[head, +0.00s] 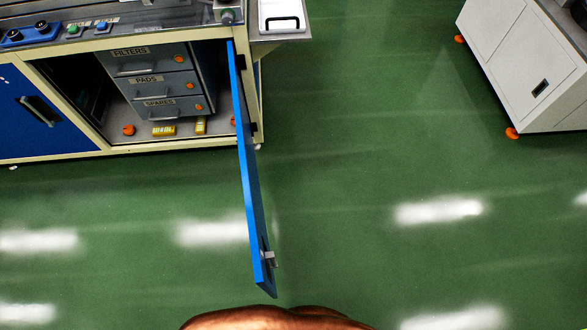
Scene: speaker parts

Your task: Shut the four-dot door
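A blue door (250,180) stands wide open on the right side of the workbench cabinet, hinged at the cabinet's right post and swung out toward me. I see it nearly edge-on, with a small metal latch (269,258) near its free end. Its faces are turned away, so no dots can be made out. A second blue door (45,110) with a dark handle is shut on the left of the cabinet. My gripper is not in view.
Inside the open cabinet are grey drawers (150,62) labelled FILTERS, PADS and SPARES, and yellow pieces (163,129) on its floor. A white cabinet (530,65) on orange casters stands at the upper right. The green floor (370,150) right of the door is clear.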

